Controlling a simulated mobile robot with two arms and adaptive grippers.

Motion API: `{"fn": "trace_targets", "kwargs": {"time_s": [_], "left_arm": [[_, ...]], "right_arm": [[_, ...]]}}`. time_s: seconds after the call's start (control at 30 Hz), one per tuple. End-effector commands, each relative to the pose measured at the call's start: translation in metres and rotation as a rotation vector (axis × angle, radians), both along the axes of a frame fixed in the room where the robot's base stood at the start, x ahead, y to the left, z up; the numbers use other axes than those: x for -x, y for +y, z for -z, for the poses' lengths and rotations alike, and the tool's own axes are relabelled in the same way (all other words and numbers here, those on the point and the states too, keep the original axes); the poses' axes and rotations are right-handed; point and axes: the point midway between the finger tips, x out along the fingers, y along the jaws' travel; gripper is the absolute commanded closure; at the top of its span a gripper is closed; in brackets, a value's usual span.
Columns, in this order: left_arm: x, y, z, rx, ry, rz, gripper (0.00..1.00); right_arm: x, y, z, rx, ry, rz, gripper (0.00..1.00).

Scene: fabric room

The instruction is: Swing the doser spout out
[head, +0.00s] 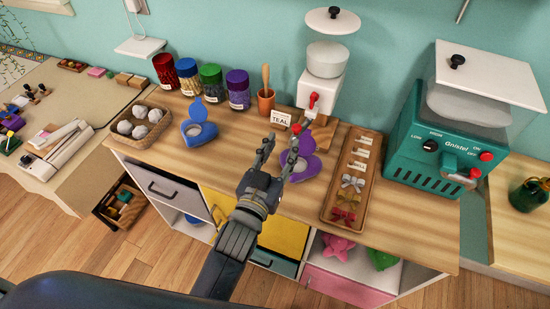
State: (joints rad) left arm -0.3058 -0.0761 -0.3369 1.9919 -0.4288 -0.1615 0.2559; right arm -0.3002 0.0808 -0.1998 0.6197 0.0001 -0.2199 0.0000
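The white doser (318,90), with a grey hopper bowl (327,60) and a round white lid, stands against the back wall. A red tap-like part (313,99) is on its front. A small red ball (297,128) shows lower down, by my gripper's right fingertip; I cannot tell whether it belongs to the spout or whether the finger touches it. My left gripper (282,146) is open, its two fingers apart, in front of and below the doser. It partly covers an open purple heart-shaped case (305,165). My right gripper is out of view.
A TEAL card (281,118) and a brush cup (266,102) stand left of the doser. A blue heart case (199,134) and several jars stand left.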

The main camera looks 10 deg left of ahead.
Motion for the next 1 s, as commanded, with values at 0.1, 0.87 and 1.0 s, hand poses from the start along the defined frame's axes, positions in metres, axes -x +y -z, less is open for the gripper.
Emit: {"fn": "trace_targets", "kwargs": {"time_s": [0.1, 0.87, 1.0], "left_arm": [[0.019, 0.005, 0.000, 0.000, 0.001, 0.000, 0.61], [0.028, 0.017, 0.004, 0.098, 0.043, 0.007, 1.00], [0.015, 0.029, 0.014, 0.292, 0.143, 0.029, 1.00]], "right_arm": [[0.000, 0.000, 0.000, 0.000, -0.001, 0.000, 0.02], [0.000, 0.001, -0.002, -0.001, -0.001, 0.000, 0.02], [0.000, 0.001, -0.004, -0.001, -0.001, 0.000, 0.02]]}}
